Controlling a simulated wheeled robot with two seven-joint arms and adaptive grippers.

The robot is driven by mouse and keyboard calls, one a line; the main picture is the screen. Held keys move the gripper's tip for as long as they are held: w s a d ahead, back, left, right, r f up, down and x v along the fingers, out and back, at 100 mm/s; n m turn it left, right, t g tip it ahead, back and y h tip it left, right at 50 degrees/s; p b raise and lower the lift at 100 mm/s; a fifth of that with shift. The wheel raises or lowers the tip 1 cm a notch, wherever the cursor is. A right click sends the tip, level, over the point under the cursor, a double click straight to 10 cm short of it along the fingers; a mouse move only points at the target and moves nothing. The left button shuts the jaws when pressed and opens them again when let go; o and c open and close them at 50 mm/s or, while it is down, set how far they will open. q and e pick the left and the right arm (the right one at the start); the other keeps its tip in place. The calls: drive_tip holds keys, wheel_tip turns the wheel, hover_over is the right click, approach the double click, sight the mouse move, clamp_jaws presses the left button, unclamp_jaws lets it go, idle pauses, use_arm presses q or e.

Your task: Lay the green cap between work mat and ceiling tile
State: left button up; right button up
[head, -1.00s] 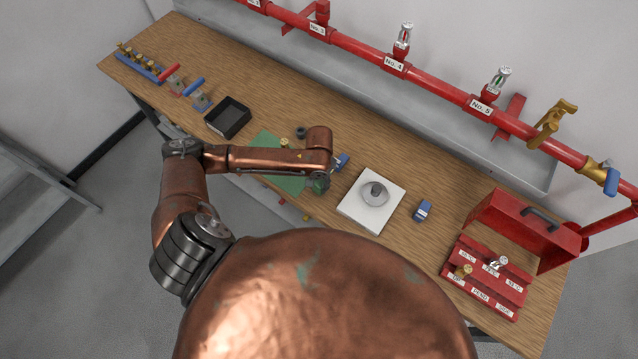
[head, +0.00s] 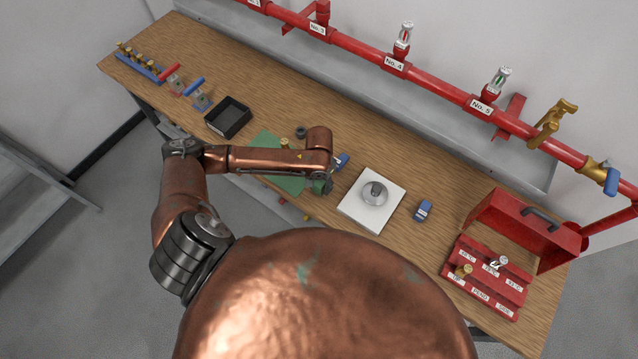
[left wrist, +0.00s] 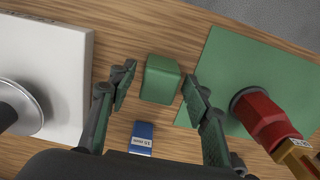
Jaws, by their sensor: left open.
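The green cap (left wrist: 161,80) stands on the bare wood in the left wrist view, in the gap between the white ceiling tile (left wrist: 62,75) on the left and the green work mat (left wrist: 240,62) on the right. My left gripper (left wrist: 157,86) is open, with one finger on each side of the cap. The left finger is clear of it; the right one is close, and I cannot tell whether it touches. In the head view the cap (head: 319,187) shows partly under my left wrist, between the mat (head: 270,150) and the tile (head: 358,212). My right gripper is not in view.
A round metal piece (head: 375,191) sits on the tile. A red and brass fitting (left wrist: 262,117) is over the mat. A blue labelled block (left wrist: 142,136) lies close to the gripper. A black tray (head: 228,119) and a red toolbox (head: 525,230) stand farther off.

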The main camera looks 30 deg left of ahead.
sight(319, 183)
use_arm(q)
wheel_tip(319, 183, up, 12)
drive_tip(key=shift+p, duration=0.4)
